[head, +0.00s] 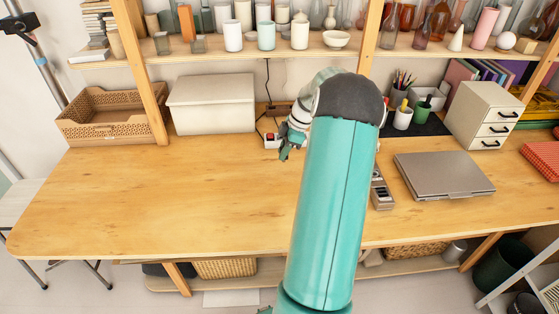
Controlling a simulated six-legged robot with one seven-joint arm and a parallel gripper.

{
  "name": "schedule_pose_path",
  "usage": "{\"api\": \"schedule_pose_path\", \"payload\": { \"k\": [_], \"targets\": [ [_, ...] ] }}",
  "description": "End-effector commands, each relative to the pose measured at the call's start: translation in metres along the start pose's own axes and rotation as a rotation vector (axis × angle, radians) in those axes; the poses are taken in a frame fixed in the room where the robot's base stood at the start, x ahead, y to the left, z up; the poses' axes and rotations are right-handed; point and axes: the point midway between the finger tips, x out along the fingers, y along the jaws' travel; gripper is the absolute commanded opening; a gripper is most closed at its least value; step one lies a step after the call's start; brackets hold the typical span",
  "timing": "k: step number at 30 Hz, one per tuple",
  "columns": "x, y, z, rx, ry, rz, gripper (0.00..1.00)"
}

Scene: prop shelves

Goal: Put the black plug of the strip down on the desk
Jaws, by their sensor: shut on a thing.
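My gripper (284,152) is over the back of the wooden desk (190,195), left of my teal arm. It is shut, seemingly on the black plug, which I cannot make out between the fingers. A small white block with a red part (271,141), probably the end of the strip, shows just left of the gripper. The rest of it is hidden behind my gripper and arm. A thin black cord (267,85) hangs down the wall behind it. Whether the fingers touch the desk is too small to tell.
A white box (212,104) and a wooden crate (112,116) stand at the back left. A closed laptop (443,176), a grey device (381,191), pen cups (403,117) and a drawer unit (483,115) are on the right. The desk's left and middle are clear.

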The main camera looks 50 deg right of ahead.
Motion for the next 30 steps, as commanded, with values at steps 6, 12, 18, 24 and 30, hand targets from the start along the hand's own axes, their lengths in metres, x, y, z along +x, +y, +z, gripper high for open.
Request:
{"api": "schedule_pose_path", "payload": {
  "k": [6,12,18,24,30],
  "targets": [
    [0.032,0.024,0.004,0.000,0.001,0.001,0.00],
    [0.046,0.032,0.006,0.001,0.000,-0.001,0.00],
    [0.070,0.031,0.017,0.002,0.000,0.000,0.00],
    [0.070,0.031,0.017,0.001,0.000,0.002,0.00],
    [0.073,0.031,0.018,0.001,0.000,0.002,0.29]
  ]
}}
